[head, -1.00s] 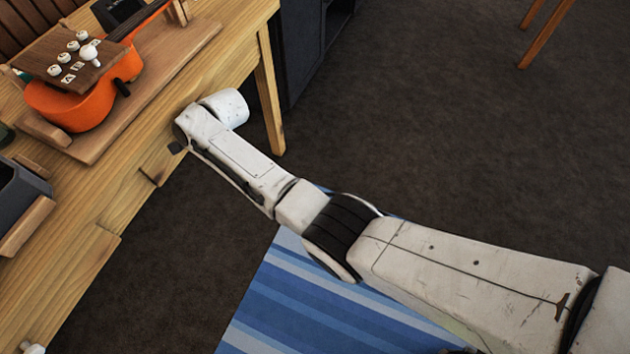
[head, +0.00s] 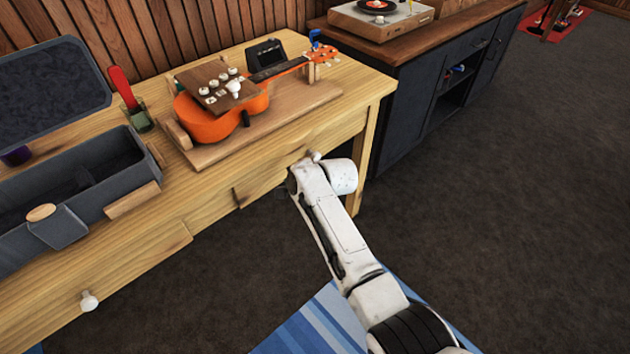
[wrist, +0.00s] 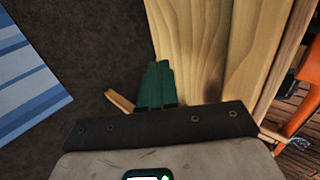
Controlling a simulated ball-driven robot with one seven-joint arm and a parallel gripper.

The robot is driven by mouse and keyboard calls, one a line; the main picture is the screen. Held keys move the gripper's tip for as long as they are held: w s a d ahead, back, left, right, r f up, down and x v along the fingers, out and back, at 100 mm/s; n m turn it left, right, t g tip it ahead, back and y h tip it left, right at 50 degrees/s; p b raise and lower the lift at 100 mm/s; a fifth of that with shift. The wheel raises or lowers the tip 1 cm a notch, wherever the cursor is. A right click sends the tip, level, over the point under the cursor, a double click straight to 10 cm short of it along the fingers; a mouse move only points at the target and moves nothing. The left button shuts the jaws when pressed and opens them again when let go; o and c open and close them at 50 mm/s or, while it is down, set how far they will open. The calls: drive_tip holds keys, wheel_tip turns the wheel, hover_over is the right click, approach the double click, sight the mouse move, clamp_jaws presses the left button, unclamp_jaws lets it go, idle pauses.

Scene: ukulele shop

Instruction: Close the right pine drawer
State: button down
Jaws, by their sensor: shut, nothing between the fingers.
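The right pine drawer's front (head: 262,180) shows in the head view below the ukulele stand. It looks about flush with the table front, but my arm covers its right part. In the wrist view a pale wooden panel (wrist: 188,45), apparently the drawer front, stands just right of my gripper. My gripper (wrist: 157,70) shows there as green fingers, shut together with nothing between them. They are against or very close to the panel; I cannot tell which. In the head view my wrist hides the fingers.
An orange ukulele (head: 220,120) rests on a wooden stand (head: 265,128) on the table. A dark cabinet (head: 430,110) stands to the right. A blue striped rug (head: 310,330) lies below; the floor at right is clear.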

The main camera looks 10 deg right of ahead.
drive_tip(key=p+v, duration=0.2)
drive_tip(key=v, duration=0.7)
drive_tip(key=shift+d, duration=0.15)
